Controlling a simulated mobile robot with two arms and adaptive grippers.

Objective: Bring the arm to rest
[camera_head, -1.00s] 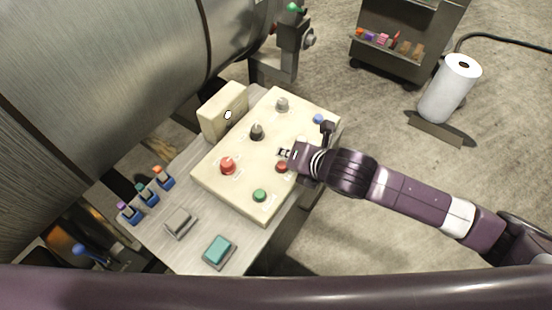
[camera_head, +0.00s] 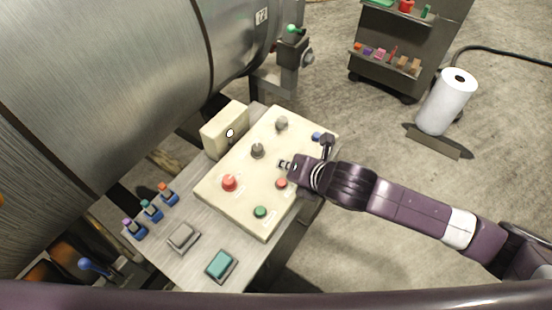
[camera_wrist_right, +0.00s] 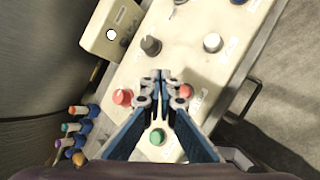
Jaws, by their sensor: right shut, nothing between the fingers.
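My right gripper (camera_head: 286,165) is over the right side of the cream control panel (camera_head: 240,206), just above the small red button (camera_head: 281,183). The right wrist view shows its two fingers (camera_wrist_right: 161,76) brought together with nothing between them. The panel also shows in the right wrist view (camera_wrist_right: 215,75). My right arm reaches in from the lower right in the head view. My left gripper is not in view.
The panel carries a red knob (camera_head: 229,183), dark knob (camera_head: 257,150), grey knob (camera_head: 281,124), green button (camera_head: 260,212) and blue button (camera_head: 316,137). A large metal cylinder (camera_head: 100,90) fills the upper left. A paper roll (camera_head: 446,100) stands on the right floor.

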